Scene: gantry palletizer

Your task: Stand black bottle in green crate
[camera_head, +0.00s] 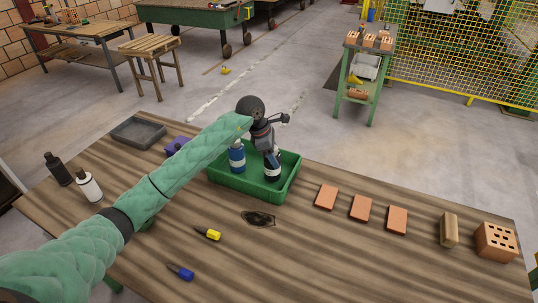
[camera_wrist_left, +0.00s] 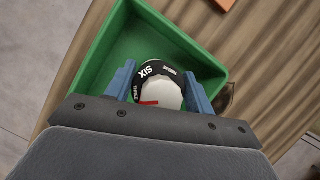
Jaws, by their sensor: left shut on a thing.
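The green crate (camera_head: 255,189) stands on the wooden table, and its wall also shows in the left wrist view (camera_wrist_left: 92,62). My right gripper is not in view.
A blue and white bottle (camera_head: 237,156) stands in the crate's left part. A dark bottle (camera_head: 57,169) and a white bottle (camera_head: 88,187) stand at the table's left. A grey tray (camera_head: 138,131), screwdrivers (camera_head: 208,234) and several bricks (camera_head: 361,208) lie around.

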